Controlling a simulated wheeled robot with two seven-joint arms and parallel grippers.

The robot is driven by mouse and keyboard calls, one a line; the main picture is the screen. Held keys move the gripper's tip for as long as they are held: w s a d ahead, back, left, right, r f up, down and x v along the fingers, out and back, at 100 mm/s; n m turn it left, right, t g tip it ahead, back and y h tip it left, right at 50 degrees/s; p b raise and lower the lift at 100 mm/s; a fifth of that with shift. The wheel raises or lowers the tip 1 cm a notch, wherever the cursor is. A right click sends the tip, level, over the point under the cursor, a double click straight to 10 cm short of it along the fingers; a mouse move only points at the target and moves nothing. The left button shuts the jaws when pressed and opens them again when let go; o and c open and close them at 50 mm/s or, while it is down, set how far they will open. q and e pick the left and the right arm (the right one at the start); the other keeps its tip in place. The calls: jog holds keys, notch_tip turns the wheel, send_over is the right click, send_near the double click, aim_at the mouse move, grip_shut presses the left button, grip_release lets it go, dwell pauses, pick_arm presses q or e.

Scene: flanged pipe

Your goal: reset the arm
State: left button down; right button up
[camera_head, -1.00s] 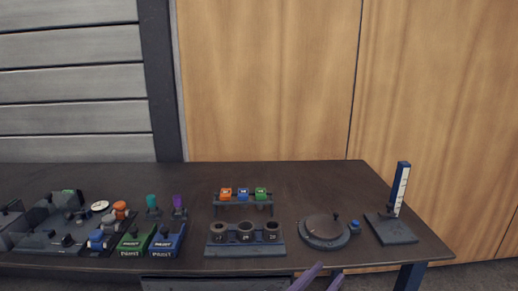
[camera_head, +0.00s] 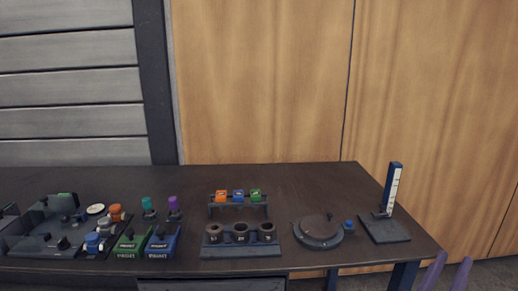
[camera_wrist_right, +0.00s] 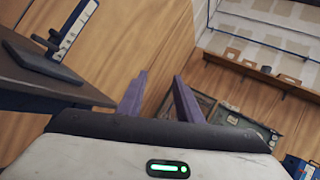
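My right gripper (camera_head: 454,257) shows as two purple fingers at the bottom right of the head view, off the table's right front corner. In the right wrist view (camera_wrist_right: 160,76) its fingers stand apart with nothing between them, so it is open and empty. My left gripper is not in view.
The dark table (camera_head: 310,180) holds a gauge stand (camera_head: 384,229) at its right end, a round turntable (camera_head: 318,231), a three-hole block (camera_head: 240,240), a rack of coloured blocks (camera_head: 238,199) and paint boxes (camera_head: 162,243). A wall shelf (camera_wrist_right: 265,75) shows in the wrist view.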

jog(key=s+a+f+m+g+y, duration=0.25)
jog(key=s+f+m+y, duration=0.3)
jog(key=f, duration=0.85)
jog(key=s+a+f+m+g+y, duration=0.1)
jog(key=s+f+m+g+y, duration=0.4)
jog(key=f, duration=0.9)
jog(key=s+a+f+m+y, duration=0.2)
jog(key=s+a+m+y, duration=0.8)
jog(key=s+m, duration=0.4)
jog(key=a+m+t, duration=0.1)
jog(key=a+m, duration=0.3)
jog(key=a, duration=0.9)
jog(key=shift+w, duration=0.4)
